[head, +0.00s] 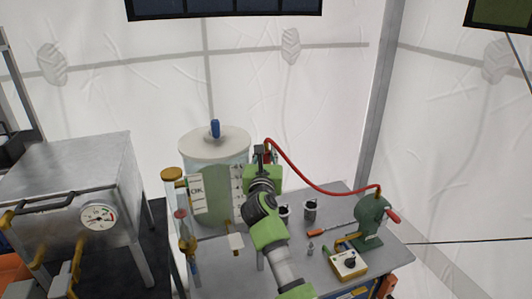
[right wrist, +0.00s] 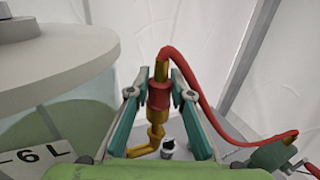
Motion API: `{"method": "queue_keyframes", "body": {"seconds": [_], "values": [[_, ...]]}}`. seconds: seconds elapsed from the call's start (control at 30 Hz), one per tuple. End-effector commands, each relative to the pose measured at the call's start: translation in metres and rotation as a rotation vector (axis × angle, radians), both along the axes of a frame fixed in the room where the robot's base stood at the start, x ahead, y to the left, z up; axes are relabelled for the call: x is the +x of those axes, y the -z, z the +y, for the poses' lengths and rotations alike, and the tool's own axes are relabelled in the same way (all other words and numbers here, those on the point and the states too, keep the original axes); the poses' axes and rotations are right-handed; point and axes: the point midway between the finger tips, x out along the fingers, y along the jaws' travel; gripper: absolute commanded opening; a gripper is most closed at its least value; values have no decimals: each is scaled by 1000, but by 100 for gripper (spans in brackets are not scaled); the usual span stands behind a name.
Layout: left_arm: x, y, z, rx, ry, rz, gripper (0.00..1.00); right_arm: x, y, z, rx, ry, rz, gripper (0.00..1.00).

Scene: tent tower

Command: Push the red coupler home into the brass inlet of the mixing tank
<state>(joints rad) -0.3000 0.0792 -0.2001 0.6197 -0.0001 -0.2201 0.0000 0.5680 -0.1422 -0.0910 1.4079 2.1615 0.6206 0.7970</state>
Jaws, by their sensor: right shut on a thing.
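The mixing tank (head: 200,172) is a pale green cylinder with a light lid and a blue knob; its lid edge (right wrist: 60,60) fills the left of the right wrist view. My right gripper (head: 265,156) is at the tank's right side, shut on the red coupler (right wrist: 158,93), which stands upright between the fingers (right wrist: 158,90). A red hose (head: 310,181) runs from the coupler's top to the green pump. The brass inlet (right wrist: 152,140) is a bent pipe just below the coupler, in line with it. I cannot tell how deeply they are joined. My left gripper is not in view.
The green pump (head: 369,218) stands at the table's right. A yellow box with a knob (head: 348,263), a red-handled screwdriver (head: 320,232) and metal cups (head: 310,210) lie near my right arm. A steel cabinet with a gauge (head: 98,216) stands left.

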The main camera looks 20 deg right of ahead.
Motion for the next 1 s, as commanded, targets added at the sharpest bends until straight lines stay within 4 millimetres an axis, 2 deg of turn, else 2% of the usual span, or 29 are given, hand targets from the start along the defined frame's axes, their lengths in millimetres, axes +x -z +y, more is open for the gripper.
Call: {"method": "queue_keyframes", "body": {"seconds": [1.0], "values": [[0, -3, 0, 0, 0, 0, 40, 0, 2, -1, 1, -3, -1, 0]]}}
